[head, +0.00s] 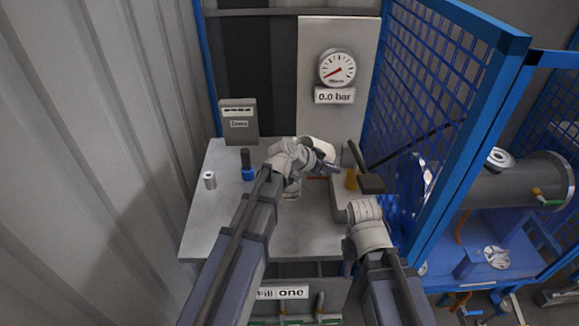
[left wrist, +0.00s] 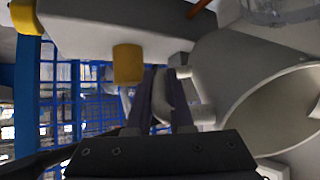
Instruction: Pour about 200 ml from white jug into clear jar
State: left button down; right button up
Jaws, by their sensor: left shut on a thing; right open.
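The white jug (head: 319,148) is above the back middle of the bench, partly hidden by my left wrist. In the left wrist view the jug (left wrist: 212,62) fills the right side, with its wide round mouth visible; its exact tilt and contents are unclear. My left gripper (head: 329,166) is shut on the jug's handle, and its fingers (left wrist: 162,98) show around the handle in the wrist view. A faint see-through surface (left wrist: 275,12) at the wrist view's top right may be the clear jar; I cannot tell. My right gripper (head: 348,266) is open and empty near the bench's front edge.
On the bench (head: 225,225) stand a blue bottle with a dark top (head: 247,170), a small metal can (head: 209,180) and a grey box (head: 239,121). A blue mesh guard (head: 435,75) borders the right side. The left bench is mostly clear.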

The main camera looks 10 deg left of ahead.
pick_arm(q)
jog(key=shift+r+p, duration=0.25)
jog(key=shift+p, duration=0.15)
jog(key=shift+f+y, duration=0.15)
jog(key=shift+y, duration=0.15)
dwell(1.4)
